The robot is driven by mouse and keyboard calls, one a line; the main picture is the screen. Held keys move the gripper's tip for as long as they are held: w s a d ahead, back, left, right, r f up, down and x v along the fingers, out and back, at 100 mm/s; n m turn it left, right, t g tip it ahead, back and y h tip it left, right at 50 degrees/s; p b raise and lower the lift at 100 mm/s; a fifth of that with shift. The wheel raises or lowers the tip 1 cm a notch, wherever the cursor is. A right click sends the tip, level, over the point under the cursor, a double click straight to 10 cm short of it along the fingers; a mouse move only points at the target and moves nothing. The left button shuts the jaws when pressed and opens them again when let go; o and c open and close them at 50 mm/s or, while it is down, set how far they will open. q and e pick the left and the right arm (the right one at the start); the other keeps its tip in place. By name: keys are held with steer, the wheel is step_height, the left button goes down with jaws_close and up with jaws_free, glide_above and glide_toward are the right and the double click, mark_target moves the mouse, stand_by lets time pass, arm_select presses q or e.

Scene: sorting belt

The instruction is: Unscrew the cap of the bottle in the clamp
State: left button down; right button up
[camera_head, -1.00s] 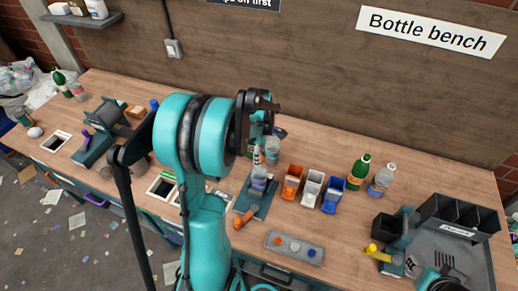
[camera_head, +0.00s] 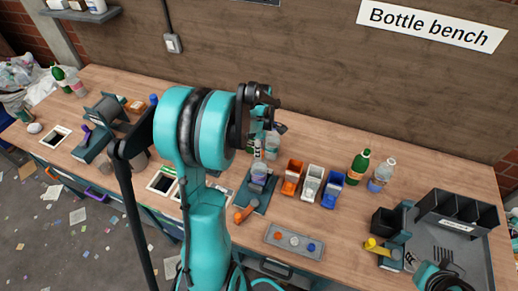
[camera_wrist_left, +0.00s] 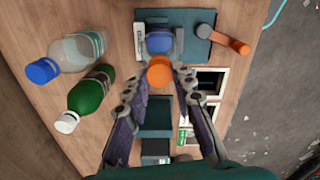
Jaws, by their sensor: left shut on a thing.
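In the head view the bottle (camera_head: 259,174), clear with a blue part, stands in the teal clamp (camera_head: 262,200) with an orange handle (camera_head: 243,214). My left gripper (camera_head: 258,152) is above it, partly behind my own arm. In the left wrist view the gripper (camera_wrist_left: 159,76) is shut on the orange cap (camera_wrist_left: 159,71). The blue part of the bottle (camera_wrist_left: 158,42) shows just beyond the cap. I cannot tell whether the cap still touches the bottle's neck.
Orange (camera_head: 292,178), white (camera_head: 312,182) and blue (camera_head: 332,190) bins stand right of the clamp. A green bottle (camera_head: 359,167) and a clear bottle (camera_head: 381,176) stand beyond them. A grey cap tray (camera_head: 294,241) lies in front. A large grey tray (camera_head: 478,262) fills the right end.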

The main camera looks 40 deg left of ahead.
arm_select(q)
steer(key=n, duration=0.3)
steer(key=shift+n+b, duration=0.35)
steer(key=shift+n, duration=0.75)
steer(key=n, duration=0.3)
steer(key=shift+b, duration=0.3)
steer(key=shift+n, duration=1.1)
steer(key=n, duration=0.5)
steer(key=shift+b, duration=0.35)
